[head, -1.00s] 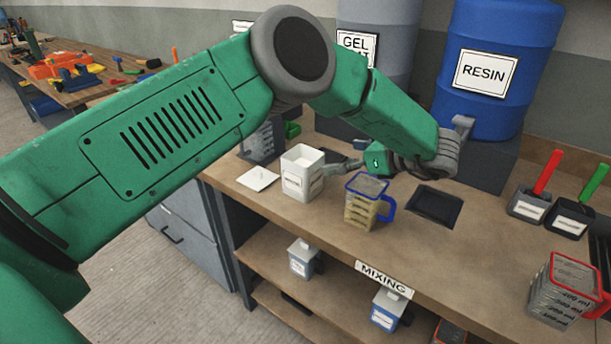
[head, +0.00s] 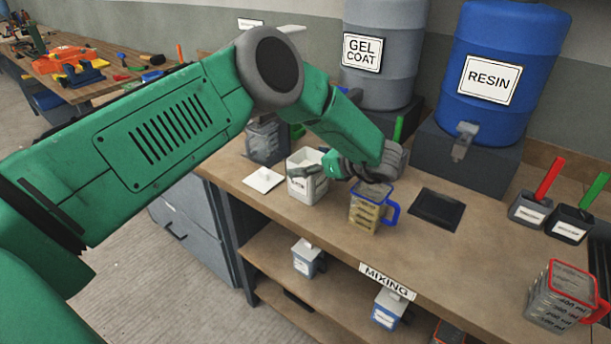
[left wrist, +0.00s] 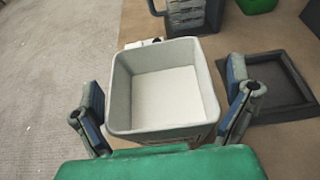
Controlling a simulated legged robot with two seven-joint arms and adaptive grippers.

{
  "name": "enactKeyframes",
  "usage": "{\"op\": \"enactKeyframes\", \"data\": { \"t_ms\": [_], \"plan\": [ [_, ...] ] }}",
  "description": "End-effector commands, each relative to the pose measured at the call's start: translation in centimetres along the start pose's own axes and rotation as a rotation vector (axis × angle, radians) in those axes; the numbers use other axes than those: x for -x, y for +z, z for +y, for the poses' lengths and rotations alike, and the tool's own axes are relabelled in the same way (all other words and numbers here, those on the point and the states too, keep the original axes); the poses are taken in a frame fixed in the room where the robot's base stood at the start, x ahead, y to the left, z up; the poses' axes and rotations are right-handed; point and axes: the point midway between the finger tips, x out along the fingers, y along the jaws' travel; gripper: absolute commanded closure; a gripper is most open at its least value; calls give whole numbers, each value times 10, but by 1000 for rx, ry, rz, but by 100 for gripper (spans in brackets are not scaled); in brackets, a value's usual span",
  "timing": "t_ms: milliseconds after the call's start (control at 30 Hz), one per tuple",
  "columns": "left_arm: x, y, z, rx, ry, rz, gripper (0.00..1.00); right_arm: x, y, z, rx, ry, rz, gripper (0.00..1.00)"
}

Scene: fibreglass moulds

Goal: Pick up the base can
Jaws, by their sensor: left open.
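The base can appears to be the white, square, open-topped can (head: 303,187) standing upright on the bench; its label is too small to read. The left wrist view shows the can (left wrist: 165,92) from above, with a pale, smooth inside. My left gripper (head: 322,170) is open at the can's rim. In the left wrist view the open gripper (left wrist: 165,115) has one finger on each side of the can's near part, with gaps between fingers and walls. Part of the can's far right side is hidden by the gripper in the head view. My right gripper is not in view.
A measuring jug with a blue handle (head: 370,210) stands close to the can's right, near my wrist. A white lid (head: 263,179) lies left of it. A dark square pad (head: 436,208) lies further right. The RESIN drum (head: 500,75) stands behind.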

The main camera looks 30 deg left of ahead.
Motion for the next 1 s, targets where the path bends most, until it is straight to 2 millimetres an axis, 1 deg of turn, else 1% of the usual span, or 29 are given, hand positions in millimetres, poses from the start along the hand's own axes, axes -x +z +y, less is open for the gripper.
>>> {"op": "enactKeyframes", "data": {
  "t_ms": [100,167,200,267,300,333,667,767,1000],
  "plan": [
    [2,-1,0,0,-1,-2,3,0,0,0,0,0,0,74],
    [3,-1,0,0,-1,-3,24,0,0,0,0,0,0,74],
    [4,-1,0,0,-1,-3,38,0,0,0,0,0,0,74],
    [4,-1,0,-1,-1,-4,59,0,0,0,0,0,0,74],
    [5,-1,0,-1,-1,-4,73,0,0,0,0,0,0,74],
    [5,-1,0,-1,-1,-4,75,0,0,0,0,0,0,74],
    [4,5,-1,3,-2,-4,76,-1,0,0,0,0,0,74],
    [8,15,-1,6,-3,-4,76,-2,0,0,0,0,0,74],
    [26,56,-1,7,-3,-3,76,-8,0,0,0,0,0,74]
  ]
}}
